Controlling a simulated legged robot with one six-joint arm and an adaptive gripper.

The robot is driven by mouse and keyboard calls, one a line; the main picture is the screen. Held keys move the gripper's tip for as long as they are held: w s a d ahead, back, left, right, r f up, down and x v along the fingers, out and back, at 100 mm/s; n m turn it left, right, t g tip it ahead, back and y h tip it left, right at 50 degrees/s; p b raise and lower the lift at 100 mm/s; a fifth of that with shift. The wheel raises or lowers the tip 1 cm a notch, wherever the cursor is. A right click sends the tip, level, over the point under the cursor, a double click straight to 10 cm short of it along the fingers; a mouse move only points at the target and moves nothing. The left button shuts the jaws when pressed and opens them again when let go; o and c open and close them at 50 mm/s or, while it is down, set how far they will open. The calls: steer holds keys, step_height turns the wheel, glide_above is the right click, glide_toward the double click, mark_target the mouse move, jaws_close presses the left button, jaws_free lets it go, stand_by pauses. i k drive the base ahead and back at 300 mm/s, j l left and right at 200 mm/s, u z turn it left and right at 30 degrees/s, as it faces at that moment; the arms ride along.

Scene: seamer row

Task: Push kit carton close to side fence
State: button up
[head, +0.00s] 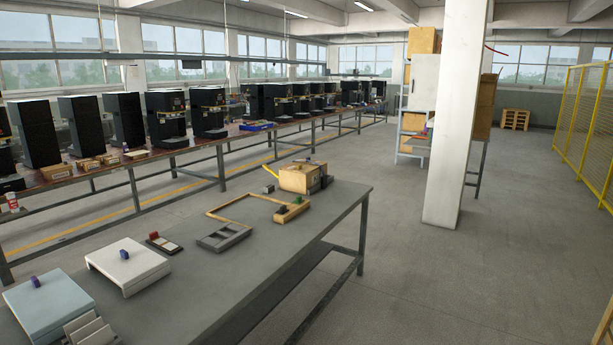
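A brown cardboard carton (297,178), which looks like the kit carton, sits at the far end of the grey table (330,215). Small dark items stand against its right side, and a yellow strip sticks up at its left. A thin wooden frame (232,203) lies flat on the table in front of the carton, with a gap between them. I cannot tell whether this frame includes the side fence. My gripper is not in view.
Nearer on the table are a grey tray (224,237), a small red-and-white item (164,243), a white box (128,266) and a pale blue box (48,304). A white pillar (458,120) stands right of the table. Yellow mesh fencing (585,130) is far right; the floor between is clear.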

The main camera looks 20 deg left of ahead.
mark_target(294, 182)
steer(key=i+u, duration=0.3)
steer(key=i, duration=1.1)
steer(key=i+u, duration=0.1)
steer(key=i, duration=0.85)
steer(key=i+l, duration=0.1)
steer(key=i, duration=0.85)
steer(key=i+l+u, duration=0.15)
steer(key=i, duration=0.8)
steer(key=i+u, duration=0.7)
steer(key=u, duration=0.2)
steer(key=i+l+u, duration=0.2)
steer(key=i+u, duration=0.25)
steer(key=i+l+u, duration=0.2)
steer(key=u, duration=0.25)
steer(key=k+l, duration=0.05)
steer(key=l, duration=0.05)
